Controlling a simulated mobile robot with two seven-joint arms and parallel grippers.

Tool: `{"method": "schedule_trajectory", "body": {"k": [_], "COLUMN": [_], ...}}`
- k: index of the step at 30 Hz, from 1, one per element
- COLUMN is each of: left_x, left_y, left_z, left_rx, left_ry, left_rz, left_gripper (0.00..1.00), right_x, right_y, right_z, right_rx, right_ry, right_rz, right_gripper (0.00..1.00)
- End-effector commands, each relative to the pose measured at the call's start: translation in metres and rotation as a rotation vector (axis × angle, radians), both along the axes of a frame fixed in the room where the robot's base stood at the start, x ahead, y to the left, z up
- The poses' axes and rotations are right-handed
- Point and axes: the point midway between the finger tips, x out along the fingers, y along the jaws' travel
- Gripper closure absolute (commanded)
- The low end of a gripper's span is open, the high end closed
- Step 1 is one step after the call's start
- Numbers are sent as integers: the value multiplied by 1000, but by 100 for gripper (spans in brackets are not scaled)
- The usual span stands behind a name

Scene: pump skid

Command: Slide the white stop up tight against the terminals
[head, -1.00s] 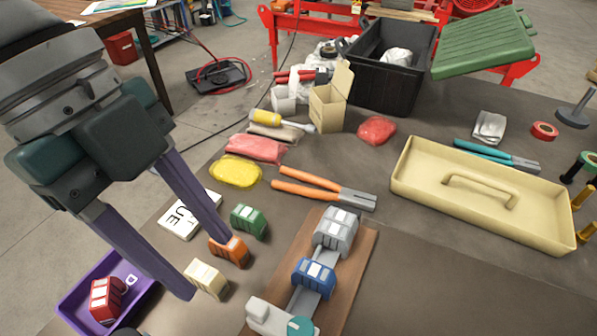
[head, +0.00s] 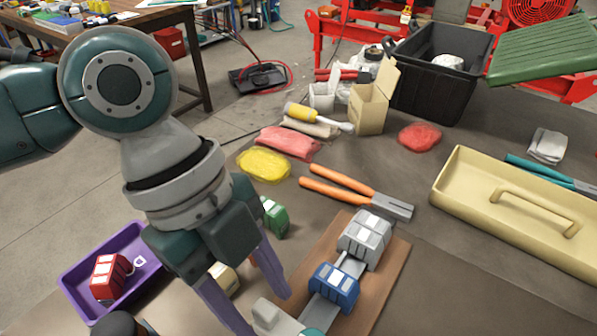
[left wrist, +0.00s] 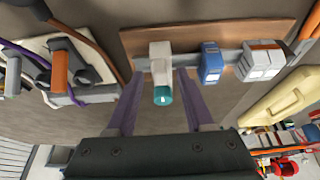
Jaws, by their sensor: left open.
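The white stop (left wrist: 160,55), a pale block with a teal round knob, sits on the metal rail (left wrist: 188,64) at the rail's left part in the left wrist view. In the head view the stop (head: 274,319) shows at the bottom, partly cut off. A blue terminal (left wrist: 211,63) stands right of it across a gap of bare rail. Grey terminals (left wrist: 262,61) stand beyond the blue one; the head view shows the blue terminal (head: 333,288) and grey terminals (head: 365,239) too. My left gripper (left wrist: 158,78) is open, its purple fingers on either side of the stop; contact cannot be told.
The rail lies on a brown board (head: 388,275). Orange-handled pliers (head: 358,194) lie just behind it. Green (head: 275,217) and cream (head: 224,276) blocks and a purple tray (head: 112,268) with a red block lie left. A cream lid (head: 515,215) with a handle is at right.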

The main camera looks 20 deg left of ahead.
Motion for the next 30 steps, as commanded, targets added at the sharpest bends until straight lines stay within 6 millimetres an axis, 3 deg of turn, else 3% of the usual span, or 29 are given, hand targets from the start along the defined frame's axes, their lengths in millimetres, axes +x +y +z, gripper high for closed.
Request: {"method": "schedule_trajectory", "body": {"k": [7,21,30], "left_x": [0,0,0], "left_y": [0,0,0], "left_z": [-1,0,0], "left_rx": [-1,-1,-1], "left_ry": [0,1,1], "left_rz": [0,1,1], "left_gripper": [50,100,100], "right_x": [0,0,-1], "right_y": [0,0,0], "right_z": [0,0,0], "right_rx": [0,0,-1], "right_ry": [1,2,2], "right_rz": [0,0,0], "right_gripper": [0,0,0]}}
